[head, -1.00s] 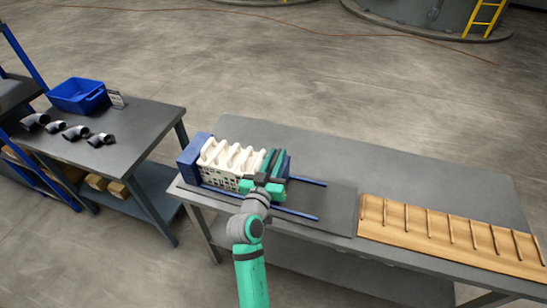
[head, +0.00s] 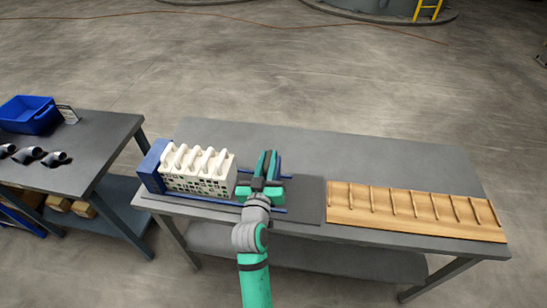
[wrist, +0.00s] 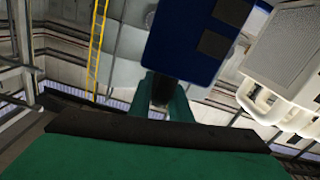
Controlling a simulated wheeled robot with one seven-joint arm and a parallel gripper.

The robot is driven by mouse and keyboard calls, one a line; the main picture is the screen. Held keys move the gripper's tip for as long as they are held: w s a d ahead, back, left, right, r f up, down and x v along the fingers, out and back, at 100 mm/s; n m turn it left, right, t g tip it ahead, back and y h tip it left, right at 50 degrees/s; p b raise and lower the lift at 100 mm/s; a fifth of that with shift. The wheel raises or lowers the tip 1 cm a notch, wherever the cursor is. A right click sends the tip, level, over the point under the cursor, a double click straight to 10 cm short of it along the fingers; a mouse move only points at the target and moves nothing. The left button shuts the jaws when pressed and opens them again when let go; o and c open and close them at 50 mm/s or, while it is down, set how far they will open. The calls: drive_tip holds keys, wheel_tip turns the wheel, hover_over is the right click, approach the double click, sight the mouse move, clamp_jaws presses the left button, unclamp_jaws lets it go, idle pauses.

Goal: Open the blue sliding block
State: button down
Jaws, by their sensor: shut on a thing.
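The blue sliding block (wrist: 190,45) fills the upper middle of the wrist view, with dark patches on its face. In the head view my green gripper and arm mostly cover it. My gripper (head: 265,172) is shut on it, with the fingers (wrist: 161,92) at its lower edge in the wrist view. The white filter plates (head: 198,170) stand in a row to the left of the block, and a narrow gap shows between them. They also show at the right of the wrist view (wrist: 292,55). A blue fixed end (head: 150,167) closes the row at the left.
Blue rails (head: 293,177) run rightward past the block over a dark base plate (head: 308,198). A ribbed wooden rack (head: 420,228) lies on the bench (head: 330,150) to the right. A side table (head: 88,135) at left holds a blue bin (head: 30,118) and dark elbow pipes.

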drive_tip(key=shift+s+d+f, duration=0.15)
drive_tip(key=shift+d, duration=0.05)
drive_tip(key=c, duration=1.7)
unclamp_jaws()
drive_tip(key=shift+d, duration=0.1)
drive_tip(key=s, duration=0.7)
drive_tip(key=s+a, duration=0.1)
drive_tip(key=s, duration=0.2)
drive_tip(key=shift+s, duration=0.2)
drive_tip(key=shift+d, duration=0.1)
drive_tip(key=shift+w, duration=0.1)
